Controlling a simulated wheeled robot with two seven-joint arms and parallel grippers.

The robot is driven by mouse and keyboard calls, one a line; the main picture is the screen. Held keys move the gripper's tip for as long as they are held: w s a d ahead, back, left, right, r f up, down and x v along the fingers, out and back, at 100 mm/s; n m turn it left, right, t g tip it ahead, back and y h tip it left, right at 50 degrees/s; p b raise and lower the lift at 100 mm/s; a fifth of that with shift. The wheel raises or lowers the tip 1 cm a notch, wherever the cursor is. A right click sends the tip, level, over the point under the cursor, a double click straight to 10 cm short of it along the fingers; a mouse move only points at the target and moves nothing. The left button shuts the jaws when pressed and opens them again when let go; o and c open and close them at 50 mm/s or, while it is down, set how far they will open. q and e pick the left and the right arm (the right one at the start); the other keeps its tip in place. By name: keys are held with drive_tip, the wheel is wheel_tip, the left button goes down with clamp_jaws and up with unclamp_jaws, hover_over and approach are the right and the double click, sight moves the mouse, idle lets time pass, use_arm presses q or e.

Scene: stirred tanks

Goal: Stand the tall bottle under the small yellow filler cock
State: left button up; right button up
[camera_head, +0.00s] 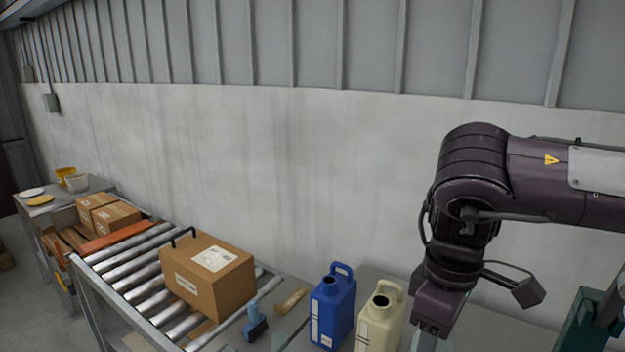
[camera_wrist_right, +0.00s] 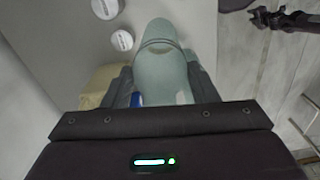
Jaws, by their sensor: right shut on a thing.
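My right gripper (camera_wrist_right: 162,88) is shut on a tall, pale grey-green bottle (camera_wrist_right: 160,58). In the right wrist view the bottle lies between the two fingers, with its narrower, rounded end pointing away from the wrist camera. In the head view my right arm comes in from the right and its wrist hangs down beside the cream canister; the fingertips are cut off or hidden at the bottom edge. I cannot make out the small yellow filler cock in either view. My left gripper is not in view.
A blue canister (camera_head: 332,310) and a cream canister (camera_head: 380,318) stand left of my right wrist. A roller conveyor (camera_head: 130,262) carries a carton (camera_head: 207,275). A blue tool (camera_head: 255,322) lies nearby. A dark green frame (camera_head: 580,322) stands at the right. Two white round things (camera_wrist_right: 122,40) show in the wrist view.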

drive_tip(key=f+m, duration=0.1)
drive_tip(key=m, duration=0.1)
drive_tip(key=d+f+m, duration=0.1)
drive_tip(key=m, duration=0.1)
drive_tip(key=d+f+m, duration=0.1)
drive_tip(key=m, duration=0.1)
drive_tip(key=shift+w, duration=0.4)
drive_tip(key=shift+m, duration=0.3)
wheel_tip(320, 180, up, 8)
drive_tip(key=p, duration=0.6)
drive_tip(key=shift+f+p, duration=0.2)
drive_tip(key=shift+p, duration=0.2)
wheel_tip(320, 180, down, 8)
drive_tip(key=b, duration=0.6)
drive_tip(key=shift+r+b, duration=0.2)
drive_tip(key=shift+b, duration=0.2)
wheel_tip(320, 180, up, 7)
drive_tip(key=p, duration=0.6)
drive_tip(key=shift+f+b, duration=3.1)
drive_tip(key=shift+f, duration=0.5)
drive_tip(key=shift+d+r, duration=0.1)
drive_tip(key=shift+d, duration=0.05)
